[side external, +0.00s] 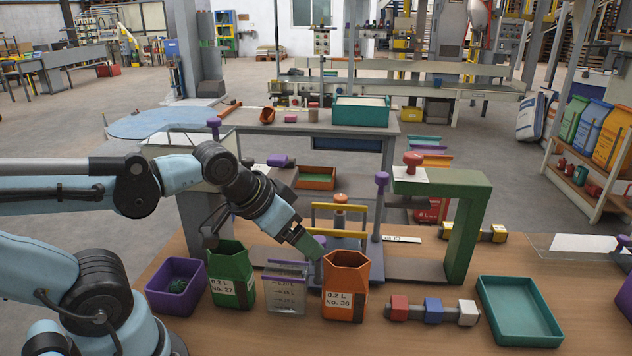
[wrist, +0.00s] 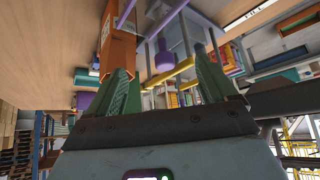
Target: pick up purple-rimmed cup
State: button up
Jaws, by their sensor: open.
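The purple-rimmed cup (side external: 285,290) is a clear, square cup with measuring marks and a purple rim. It stands upright on the wooden table in the side external view, between a green container (side external: 232,275) and an orange container (side external: 346,290). My gripper (side external: 314,250) is tilted downward above and right of the cup, close to the orange container's rim, and apart from the cup as far as I can see. In the wrist view my gripper (wrist: 160,64) has its two green fingers spread with nothing held between them.
A purple bin (side external: 176,296) stands left of the green container. A row of coloured blocks (side external: 432,310) and a teal tray (side external: 520,312) lie to the right. A green frame (side external: 465,230) and a yellow-barred stand (side external: 340,208) rise behind. The front table edge area is clear.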

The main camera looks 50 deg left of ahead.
aim_at(286, 278)
jog(key=shift+o, duration=1.1)
jog(key=shift+s+a+f+m+g, duration=0.2)
jog(key=shift+f+m+g, duration=1.2)
jog(key=shift+m, duration=3.1)
jog(key=shift+s+d+f+m+g, duration=0.3)
jog(key=shift+f+m+g, duration=1.1)
jog(key=shift+m, duration=3.1)
jog(key=shift+s+a+f+m+g, duration=0.2)
jog(key=shift+s+f+m+g, duration=0.45)
jog(key=shift+f+m, duration=2.55)
jog(key=r+m, duration=0.2)
jog(key=shift+w+r+m, duration=0.2)
jog(key=shift+r+m, duration=0.1)
